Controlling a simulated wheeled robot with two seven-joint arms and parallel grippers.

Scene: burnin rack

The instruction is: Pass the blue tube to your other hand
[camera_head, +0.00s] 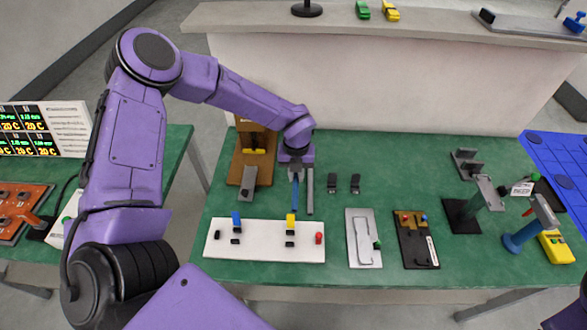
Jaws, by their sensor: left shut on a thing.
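My left arm reaches in from the left, and its gripper (296,174) points down over the green table (395,165). It is shut on the slim blue tube (295,195), which extends from the jaws toward the white board. The fingertips are small here and the tube's upper end is hidden by the gripper. A grey bar (310,192) lies close beside the tube on the right. My right gripper is out of view; only a bit of purple arm shows at the bottom right corner.
A white board (263,253) with blue, yellow, black and red pieces lies in front of the tube. A brown wooden stand (240,165) is left of the gripper. A grey plate (362,250), a dark board (415,250) and upright fixtures (487,195) stand to the right. The table's back middle is clear.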

